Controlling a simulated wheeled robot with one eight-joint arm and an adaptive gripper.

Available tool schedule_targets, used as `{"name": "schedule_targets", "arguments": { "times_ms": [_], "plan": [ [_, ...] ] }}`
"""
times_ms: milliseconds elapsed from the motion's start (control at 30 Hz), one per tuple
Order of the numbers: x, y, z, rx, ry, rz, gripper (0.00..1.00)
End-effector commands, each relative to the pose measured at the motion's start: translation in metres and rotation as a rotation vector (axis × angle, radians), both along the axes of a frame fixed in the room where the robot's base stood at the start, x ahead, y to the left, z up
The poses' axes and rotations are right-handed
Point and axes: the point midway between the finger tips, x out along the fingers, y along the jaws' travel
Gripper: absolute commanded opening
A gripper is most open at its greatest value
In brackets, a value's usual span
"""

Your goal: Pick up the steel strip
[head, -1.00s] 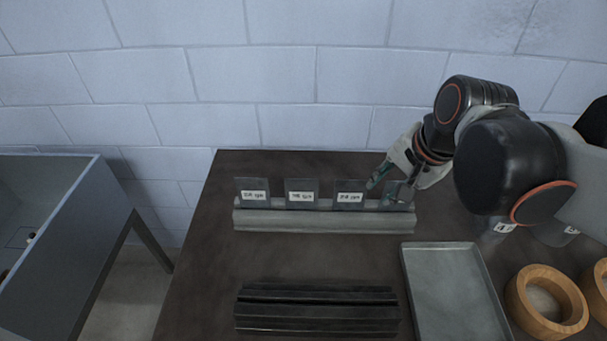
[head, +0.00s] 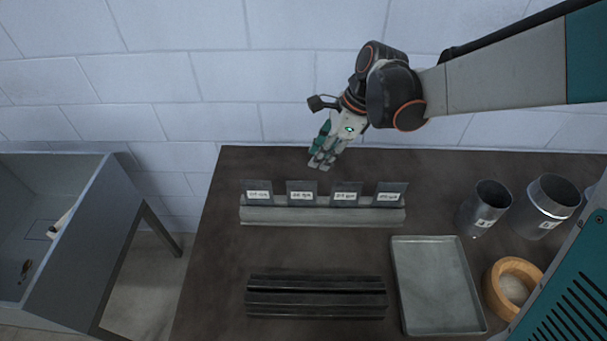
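Several thin grey steel strips with white labels stand upright in a row in a pale slotted rack (head: 322,217) on the dark table. They are the far left strip (head: 258,186), the one beside it (head: 302,185), a third (head: 346,186) and the far right strip (head: 391,187). The label print is too small to read. My gripper (head: 321,163) points down above the back of the table, behind the rack and between the second and third strips in the picture. It appears apart from them and I see nothing held. Its finger gap is too small to judge.
A black grooved block (head: 316,297) lies in front of the rack. A shallow metal tray (head: 438,285) is to its right. A grey bin (head: 62,240) is left of the table.

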Motion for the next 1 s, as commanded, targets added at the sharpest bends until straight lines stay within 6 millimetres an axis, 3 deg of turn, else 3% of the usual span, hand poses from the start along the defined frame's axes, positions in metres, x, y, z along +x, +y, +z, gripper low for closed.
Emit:
{"name": "schedule_targets", "arguments": {
  "times_ms": [333, 667, 1000],
  "plan": [
    [-0.001, 0.023, -0.059, -0.001, -0.002, 0.002, 0.26],
    [-0.003, 0.032, -0.079, -0.001, -0.002, 0.001, 0.26],
    [-0.006, 0.048, -0.119, -0.001, -0.003, 0.002, 0.26]
  ]
}}
